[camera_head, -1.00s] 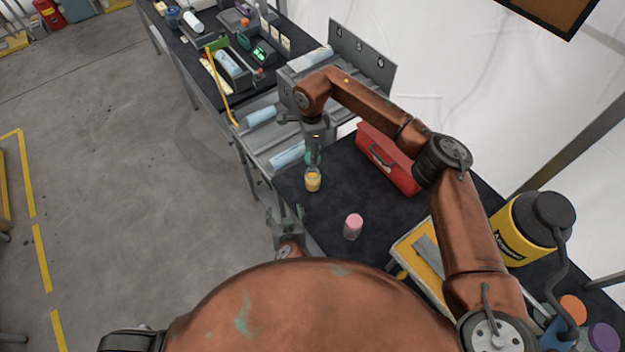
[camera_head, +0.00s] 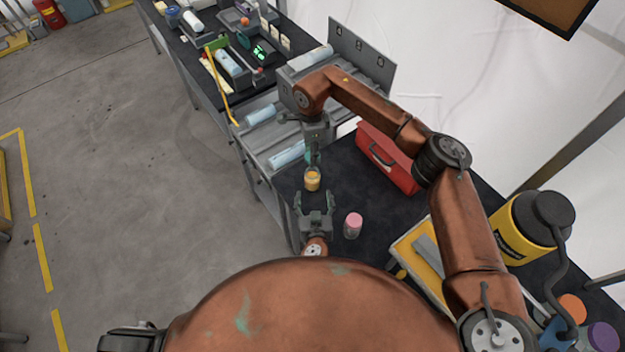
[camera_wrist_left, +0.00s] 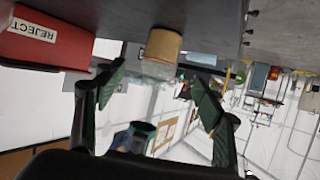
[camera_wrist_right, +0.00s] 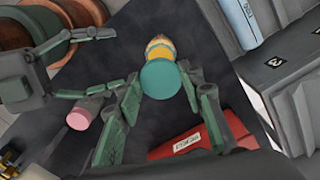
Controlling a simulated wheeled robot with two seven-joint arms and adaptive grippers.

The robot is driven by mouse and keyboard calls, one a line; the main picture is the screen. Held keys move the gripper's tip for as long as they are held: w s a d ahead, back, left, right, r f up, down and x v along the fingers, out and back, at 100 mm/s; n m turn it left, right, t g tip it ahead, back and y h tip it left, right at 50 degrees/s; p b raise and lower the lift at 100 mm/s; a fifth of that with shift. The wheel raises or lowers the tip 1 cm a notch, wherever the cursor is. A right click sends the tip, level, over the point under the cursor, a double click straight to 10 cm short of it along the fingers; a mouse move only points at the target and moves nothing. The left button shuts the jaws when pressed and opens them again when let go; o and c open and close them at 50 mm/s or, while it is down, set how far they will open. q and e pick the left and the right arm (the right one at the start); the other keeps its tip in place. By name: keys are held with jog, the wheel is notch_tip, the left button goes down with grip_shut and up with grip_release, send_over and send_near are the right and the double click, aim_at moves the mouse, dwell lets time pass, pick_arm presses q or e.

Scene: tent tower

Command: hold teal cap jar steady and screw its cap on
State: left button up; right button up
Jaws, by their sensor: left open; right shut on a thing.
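The teal cap jar (camera_head: 312,181), clear with yellow contents, stands upright on the dark bench. It also shows in the left wrist view (camera_wrist_left: 161,55), beyond my left fingertips. My right gripper (camera_head: 313,155) points down above the jar, shut on the teal cap (camera_wrist_right: 170,79). In the right wrist view the cap overlaps the jar's top, so I cannot tell whether they touch. My left gripper (camera_head: 316,196) is open and empty, low over the bench on the near side of the jar. Its spread fingers face the jar and are apart from it.
A pink-capped jar (camera_head: 353,225) stands close to the right of my left gripper. A red REJECT box (camera_head: 388,160) lies right of the teal cap jar. A grey rack (camera_head: 270,140) with light blue cylinders adjoins the bench's far end. A yellow tray (camera_head: 420,250) lies nearer right.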

aim_at(313, 184)
pick_arm(q)
jog(key=x, duration=1)
jog(key=shift+w+a+f, duration=0.1)
jog(key=shift+f, duration=0.05)
jog(key=shift+c, duration=0.6)
grip_shut()
